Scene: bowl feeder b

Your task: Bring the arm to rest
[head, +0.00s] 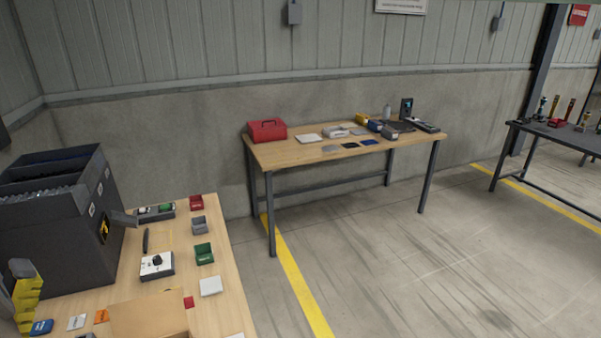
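My arm and gripper are not recognisable in the head view, so the arm's pose and the gripper's fingers cannot be seen. The near wooden workbench (222,285) fills the lower left. A white control box with a black knob (157,265) sits on the bench to the right of the housing.
A far wooden table (300,152) holds a red toolbox (267,130). Open floor (400,270) lies right of the near bench.

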